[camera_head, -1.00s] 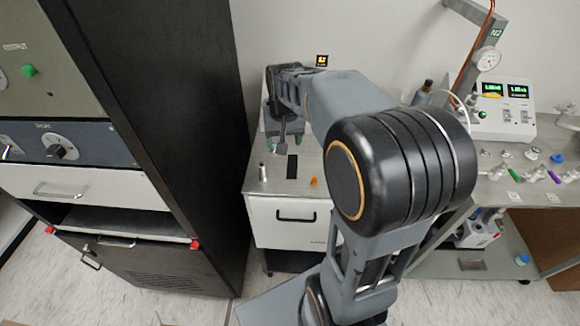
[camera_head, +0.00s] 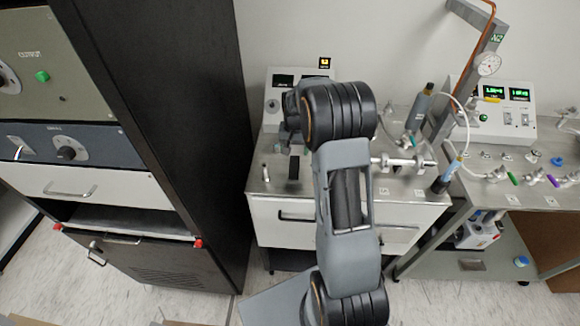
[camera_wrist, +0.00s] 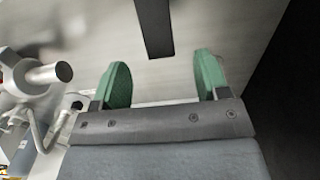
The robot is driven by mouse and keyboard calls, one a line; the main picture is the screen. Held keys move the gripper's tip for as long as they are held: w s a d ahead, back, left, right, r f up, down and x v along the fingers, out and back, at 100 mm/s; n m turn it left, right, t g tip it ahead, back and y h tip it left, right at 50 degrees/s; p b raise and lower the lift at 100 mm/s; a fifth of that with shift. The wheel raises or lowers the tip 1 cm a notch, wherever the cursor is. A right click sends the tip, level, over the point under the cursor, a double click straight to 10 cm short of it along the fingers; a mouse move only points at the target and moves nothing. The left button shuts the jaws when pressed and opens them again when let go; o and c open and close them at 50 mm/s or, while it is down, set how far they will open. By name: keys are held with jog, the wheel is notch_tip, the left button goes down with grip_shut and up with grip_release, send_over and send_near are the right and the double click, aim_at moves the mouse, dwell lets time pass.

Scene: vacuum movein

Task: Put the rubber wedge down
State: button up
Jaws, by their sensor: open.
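A long black piece (camera_head: 294,168), which looks like the rubber wedge, lies on the steel top of the white cabinet. It also shows in the wrist view (camera_wrist: 154,26) as a dark strip at the top, beyond the fingertips and roughly midway between them. My gripper (camera_wrist: 162,62) is open, with its two green pads apart and nothing between them. The strip does not appear to touch either pad. In the head view my gripper is largely hidden behind my arm.
The white cabinet (camera_head: 282,235) stands beside a tall black rack (camera_head: 190,120) on its left. A small pale bottle (camera_head: 265,172) stands left of the strip. Metal fittings (camera_head: 405,162) and a grey bottle (camera_head: 421,108) are to the right. An instrument with displays (camera_head: 275,95) stands behind.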

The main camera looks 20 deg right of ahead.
aim_at(294, 161)
jog(key=shift+f+p, duration=0.85)
jog(key=shift+f, duration=2.1)
jog(key=shift+c, duration=0.2)
jog(key=c, duration=1.1)
jog(key=shift+o, duration=0.2)
jog(key=shift+r, duration=0.1)
